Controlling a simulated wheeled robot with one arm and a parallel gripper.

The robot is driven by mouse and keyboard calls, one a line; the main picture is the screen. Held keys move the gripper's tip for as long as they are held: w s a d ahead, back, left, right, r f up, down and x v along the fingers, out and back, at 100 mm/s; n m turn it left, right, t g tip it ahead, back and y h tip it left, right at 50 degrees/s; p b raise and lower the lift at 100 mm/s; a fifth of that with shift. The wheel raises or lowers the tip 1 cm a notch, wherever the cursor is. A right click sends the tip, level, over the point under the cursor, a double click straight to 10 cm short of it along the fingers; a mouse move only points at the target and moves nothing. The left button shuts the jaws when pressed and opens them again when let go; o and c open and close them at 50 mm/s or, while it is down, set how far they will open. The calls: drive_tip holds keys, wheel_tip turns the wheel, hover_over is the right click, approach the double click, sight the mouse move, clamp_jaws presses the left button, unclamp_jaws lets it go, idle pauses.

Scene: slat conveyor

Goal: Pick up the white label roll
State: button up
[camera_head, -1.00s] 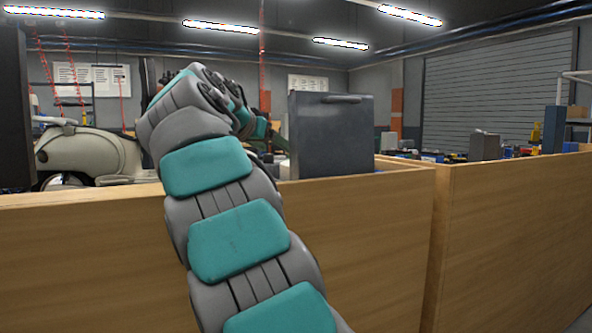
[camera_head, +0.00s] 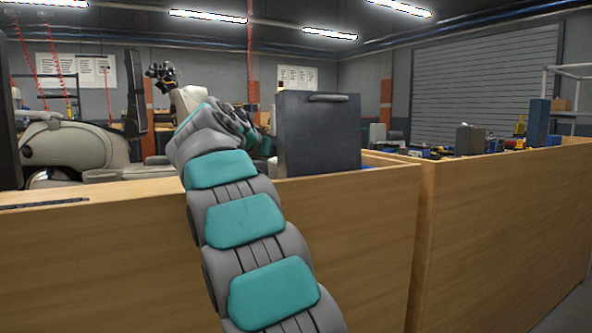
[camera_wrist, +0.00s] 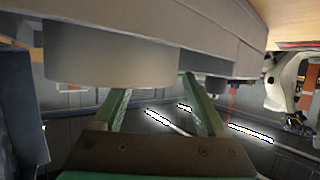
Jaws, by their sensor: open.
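In the wrist view, which is upside down, a pale grey, shaded cylinder (camera_wrist: 105,58) looks like the white label roll. It sits against a light surface and fills much of the upper left. My gripper (camera_wrist: 157,80) is open, with two green fingers. The left fingertip overlaps the cylinder's near edge in the picture, and the right fingertip is beside its right side; I cannot tell whether either touches. In the head view no label roll shows, and my arm and a grey bag hide the area around my gripper.
The dark grey bag (camera_head: 319,135) stands behind the wooden side wall (camera_head: 110,250), right of my arm. A second wooden panel (camera_head: 505,220) runs to the right. Behind are a cream scooter (camera_head: 75,148) and a white robot arm (camera_head: 187,100). Several small items lie at the right.

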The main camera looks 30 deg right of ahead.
clamp_jaws()
idle(0.5)
idle(0.3)
